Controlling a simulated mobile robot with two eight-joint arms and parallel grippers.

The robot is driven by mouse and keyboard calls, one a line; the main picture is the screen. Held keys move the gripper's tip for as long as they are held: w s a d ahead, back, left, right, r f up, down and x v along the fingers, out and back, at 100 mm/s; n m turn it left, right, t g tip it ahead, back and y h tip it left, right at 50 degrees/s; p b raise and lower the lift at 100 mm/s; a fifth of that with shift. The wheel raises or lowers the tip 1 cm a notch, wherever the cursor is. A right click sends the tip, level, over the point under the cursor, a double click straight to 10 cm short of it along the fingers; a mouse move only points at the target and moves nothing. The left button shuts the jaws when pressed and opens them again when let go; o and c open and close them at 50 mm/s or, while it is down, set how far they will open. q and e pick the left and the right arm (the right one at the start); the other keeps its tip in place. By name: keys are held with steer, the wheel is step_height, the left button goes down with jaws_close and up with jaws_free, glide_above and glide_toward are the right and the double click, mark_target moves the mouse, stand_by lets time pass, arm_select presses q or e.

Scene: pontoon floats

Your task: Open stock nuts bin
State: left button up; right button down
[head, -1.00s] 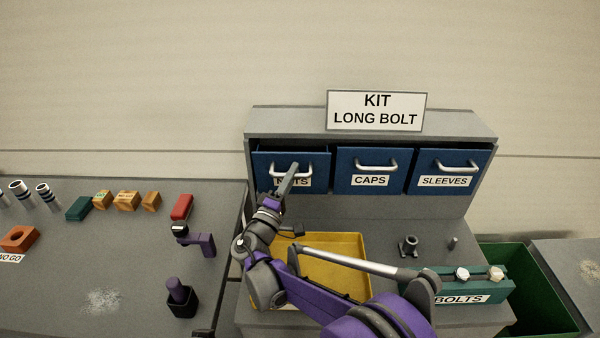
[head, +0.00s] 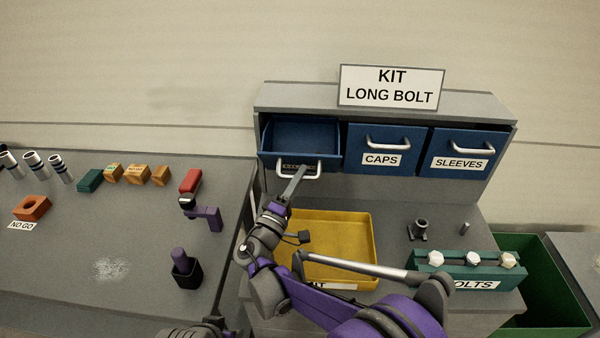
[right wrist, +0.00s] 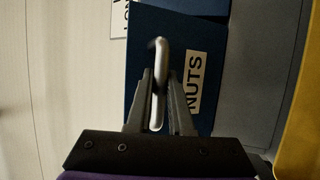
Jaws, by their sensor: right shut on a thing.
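The blue nuts bin (head: 301,138) is at the left of the row in the grey cabinet. It stands pulled out towards me, and its blue inside shows from above. My right gripper (head: 298,176) is shut on the bin's silver handle (head: 314,170) and partly covers the label. In the right wrist view the two fingers sit either side of the handle (right wrist: 158,85), next to the NUTS label (right wrist: 195,82). A part of my left arm shows at the bottom edge in the head view; its gripper (head: 214,322) cannot be made out clearly.
The caps bin (head: 412,138) and sleeves bin (head: 486,142) are shut. A yellow tray (head: 357,255) lies below the arm. A green bolt rack (head: 440,283) stands at right, beside a green crate (head: 566,290). The left table (head: 130,225) holds several blocks.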

steer(key=shift+s+f+b, duration=0.25)
steer(key=shift+f+b, duration=0.05)
steer(key=shift+f, duration=0.25)
steer(key=shift+s+f+b, duration=0.25)
steer(key=shift+f, duration=0.4)
steer(key=c, duration=0.8)
jaws_free()
steer(key=shift+w, duration=0.1)
steer(key=shift+f, duration=0.1)
